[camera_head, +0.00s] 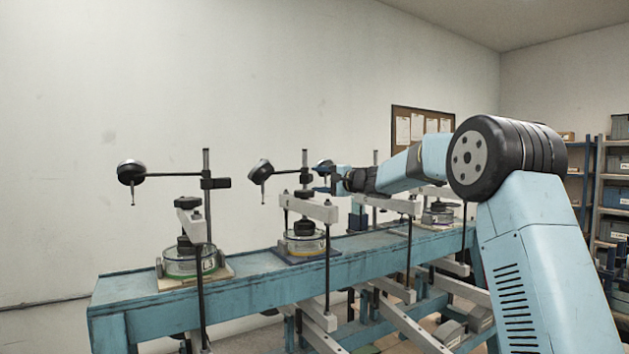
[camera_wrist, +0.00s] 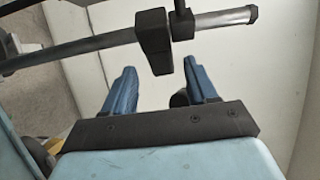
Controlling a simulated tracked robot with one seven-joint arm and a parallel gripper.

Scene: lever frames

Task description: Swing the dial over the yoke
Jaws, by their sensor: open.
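Several dials on posts stand along the bench in the head view. The left dial (camera_head: 131,172) and the second dial (camera_head: 262,170) hang out to the left of their posts. A third dial (camera_head: 323,168) is close by my gripper (camera_head: 327,180), partly hidden. Pale yokes span black rods, among them the left yoke (camera_head: 190,222), the middle yoke (camera_head: 308,207) and a right yoke (camera_head: 387,203). In the wrist view my gripper (camera_wrist: 160,67) is open, its blue fingers on either side of a black block (camera_wrist: 153,42) by a grey post (camera_wrist: 222,19). Contact cannot be told.
The lever frames stand on a long blue bench (camera_head: 245,278), with pale lever beams (camera_head: 408,325) below it. Round ring-shaped cells (camera_head: 190,262) sit under the yokes. Shelves with boxes (camera_head: 612,190) are at the right. The wall behind the left dials is clear.

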